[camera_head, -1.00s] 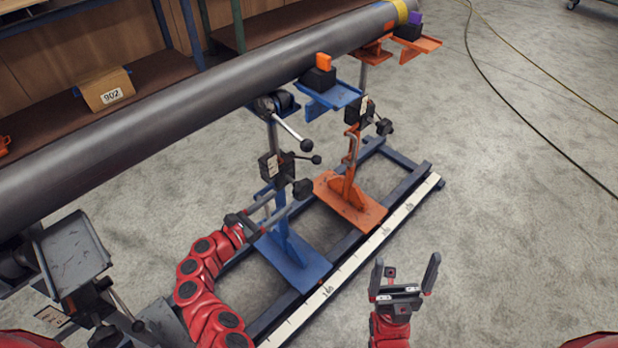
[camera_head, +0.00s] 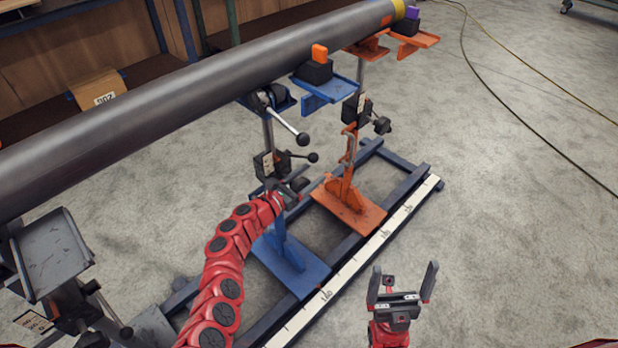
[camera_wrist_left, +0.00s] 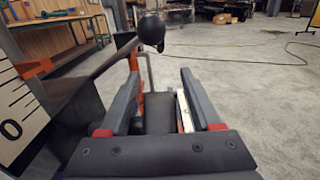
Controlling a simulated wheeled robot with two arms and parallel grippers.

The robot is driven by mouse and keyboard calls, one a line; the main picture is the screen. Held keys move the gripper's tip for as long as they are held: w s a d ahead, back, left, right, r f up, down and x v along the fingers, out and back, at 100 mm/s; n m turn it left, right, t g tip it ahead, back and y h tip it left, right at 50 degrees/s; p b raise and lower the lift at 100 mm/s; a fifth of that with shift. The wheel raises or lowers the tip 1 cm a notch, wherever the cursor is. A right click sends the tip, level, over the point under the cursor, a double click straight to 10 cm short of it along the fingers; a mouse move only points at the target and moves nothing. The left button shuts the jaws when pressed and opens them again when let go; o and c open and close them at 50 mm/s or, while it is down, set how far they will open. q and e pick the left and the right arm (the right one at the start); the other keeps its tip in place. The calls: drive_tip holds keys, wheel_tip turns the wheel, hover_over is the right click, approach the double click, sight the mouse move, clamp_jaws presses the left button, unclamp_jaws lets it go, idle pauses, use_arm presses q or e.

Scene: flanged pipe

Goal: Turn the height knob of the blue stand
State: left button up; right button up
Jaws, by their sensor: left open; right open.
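The blue stand (camera_head: 290,262) stands on the rail frame under the long grey pipe. Its dark height knob (camera_head: 301,184) is on the post's right side, partly hidden by my left gripper (camera_head: 290,187). In the left wrist view my left gripper (camera_wrist_left: 161,80) is open. A dark block, apparently the knob (camera_wrist_left: 160,112), lies between its fingers; contact cannot be told. A black ball-ended lever (camera_head: 312,157) is just above and also shows in the left wrist view (camera_wrist_left: 152,30). My right gripper (camera_head: 403,278) is open and empty, right of the rail.
The grey pipe (camera_head: 190,90) runs overhead. An orange stand (camera_head: 350,205) is close on the right, and a grey stand (camera_head: 52,255) is at left. A white scale strip (camera_head: 360,260) edges the rail.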

use_arm(q)
clamp_jaws()
drive_tip(key=b, duration=0.4)
drive_tip(key=t+h+b, duration=0.1)
drive_tip(key=b, duration=0.2)
drive_tip(key=t+h+b, duration=0.1)
drive_tip(key=b, duration=0.3)
drive_tip(key=shift+s+a+b, duration=0.3)
drive_tip(key=shift+a+b, duration=0.05)
drive_tip(key=shift+r+t+h+b, duration=0.2)
drive_tip(key=shift+t+h+b, duration=0.2)
drive_tip(key=shift+s+a+r, duration=0.1)
drive_tip(key=shift+r, duration=0.2)
unclamp_jaws()
drive_tip(key=shift+r, duration=0.1)
